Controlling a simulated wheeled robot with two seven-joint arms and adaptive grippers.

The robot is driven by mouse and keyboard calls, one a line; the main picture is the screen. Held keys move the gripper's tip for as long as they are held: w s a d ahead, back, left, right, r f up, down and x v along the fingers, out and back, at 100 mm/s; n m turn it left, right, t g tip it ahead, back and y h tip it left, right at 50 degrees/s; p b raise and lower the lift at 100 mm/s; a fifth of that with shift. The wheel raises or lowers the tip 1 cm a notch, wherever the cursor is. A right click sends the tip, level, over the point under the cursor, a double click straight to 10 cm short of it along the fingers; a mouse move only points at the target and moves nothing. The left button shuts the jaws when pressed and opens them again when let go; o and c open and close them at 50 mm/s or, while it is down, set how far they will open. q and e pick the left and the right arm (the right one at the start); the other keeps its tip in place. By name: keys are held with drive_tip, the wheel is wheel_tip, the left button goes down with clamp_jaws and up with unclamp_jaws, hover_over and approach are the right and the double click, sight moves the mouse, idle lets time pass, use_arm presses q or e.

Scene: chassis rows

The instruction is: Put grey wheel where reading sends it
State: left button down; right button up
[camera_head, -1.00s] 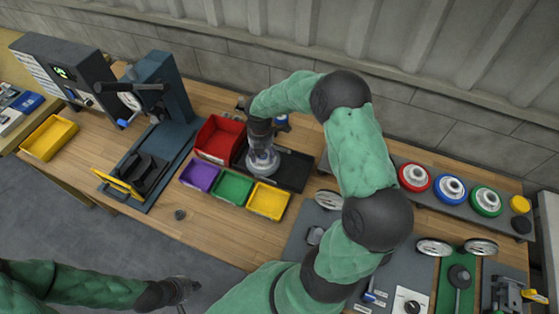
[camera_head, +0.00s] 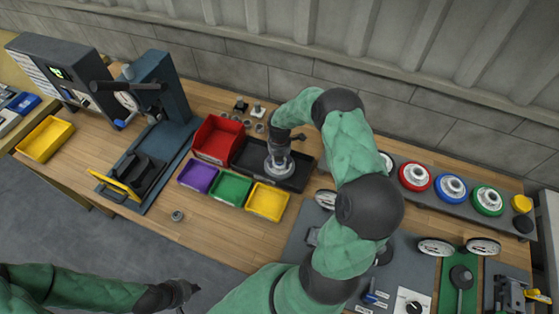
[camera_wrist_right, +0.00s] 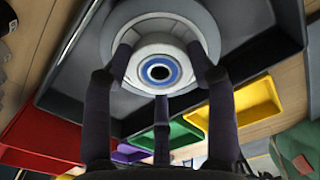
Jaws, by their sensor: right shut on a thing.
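My right gripper (camera_head: 279,153) is shut on the grey wheel (camera_head: 279,169), over the black tray (camera_head: 303,184). In the right wrist view the wheel (camera_wrist_right: 204,25) faces the camera, with a blue ring round its hub and my fingers around the hub. I cannot tell whether the wheel touches the tray floor. A grey instrument with a green display (camera_head: 57,73) stands at the far left; its reading is too small to make out. My left gripper (camera_head: 190,290) is at the bottom left, away from the table objects; its fingers are unclear.
A red bin (camera_head: 216,140) is left of the black tray. Purple (camera_head: 198,176), green (camera_head: 231,188) and yellow (camera_head: 267,196) bins stand in front. A blue press (camera_head: 160,100) stands left. Red, blue and green wheels (camera_head: 451,188) sit on a rack at the right.

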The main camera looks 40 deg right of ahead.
drive_tip(key=o, duration=1.5)
drive_tip(key=shift+f, duration=0.1)
drive_tip(key=shift+r, duration=0.4)
wheel_tip(320, 180, up, 12)
drive_tip(key=p, duration=0.1)
drive_tip(key=shift+f+p, duration=0.25)
drive_tip(key=shift+p, duration=0.05)
